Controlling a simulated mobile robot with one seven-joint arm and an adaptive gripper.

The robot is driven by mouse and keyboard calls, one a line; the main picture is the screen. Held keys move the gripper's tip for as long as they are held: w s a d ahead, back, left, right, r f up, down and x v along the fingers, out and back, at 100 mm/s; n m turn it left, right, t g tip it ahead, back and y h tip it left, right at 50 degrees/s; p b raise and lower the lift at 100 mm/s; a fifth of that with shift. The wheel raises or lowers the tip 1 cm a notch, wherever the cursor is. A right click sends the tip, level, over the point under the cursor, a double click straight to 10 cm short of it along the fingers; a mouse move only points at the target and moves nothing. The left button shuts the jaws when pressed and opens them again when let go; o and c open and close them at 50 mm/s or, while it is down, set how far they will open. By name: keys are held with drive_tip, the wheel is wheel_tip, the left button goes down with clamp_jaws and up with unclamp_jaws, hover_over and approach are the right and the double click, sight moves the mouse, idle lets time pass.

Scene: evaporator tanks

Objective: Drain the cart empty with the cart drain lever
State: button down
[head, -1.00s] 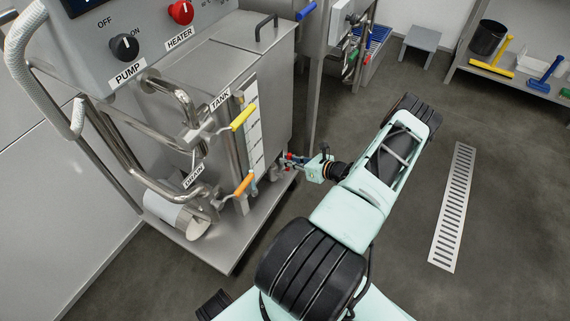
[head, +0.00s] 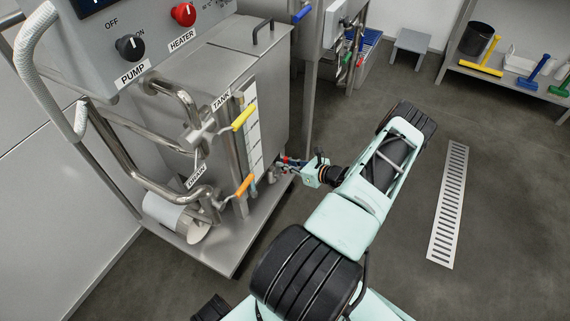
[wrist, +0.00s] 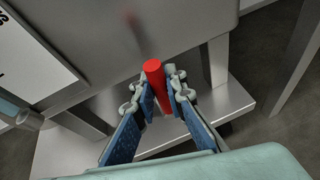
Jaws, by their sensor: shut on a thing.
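My gripper (wrist: 160,108) is shut on a red lever handle (wrist: 154,76), which stands up between its blue finger pads in the wrist view. In the head view my gripper (head: 288,163) is at the lower right corner of the steel cart tank (head: 272,70), where only a bit of red shows; the valve under it is hidden. An orange lever (head: 243,186) sits beside the DRAIN label (head: 197,176). A yellow lever (head: 243,118) sits beside the TANK label (head: 221,101). The level gauge strip (head: 254,130) is too small to read.
The cart's base plate (head: 225,258) lies below the tank. A slotted floor drain (head: 449,205) is to the right, with clear floor around it. A grey stool (head: 413,44) and a shelf (head: 505,82) with brushes stand at the back. A second steel unit (head: 325,45) stands behind the cart.

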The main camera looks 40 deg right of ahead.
drive_tip(key=c, duration=1.9)
unclamp_jaws()
drive_tip(key=shift+c, duration=0.2)
drive_tip(key=shift+s, duration=0.1)
drive_tip(key=v, duration=1.2)
drive_tip(key=shift+r, duration=0.1)
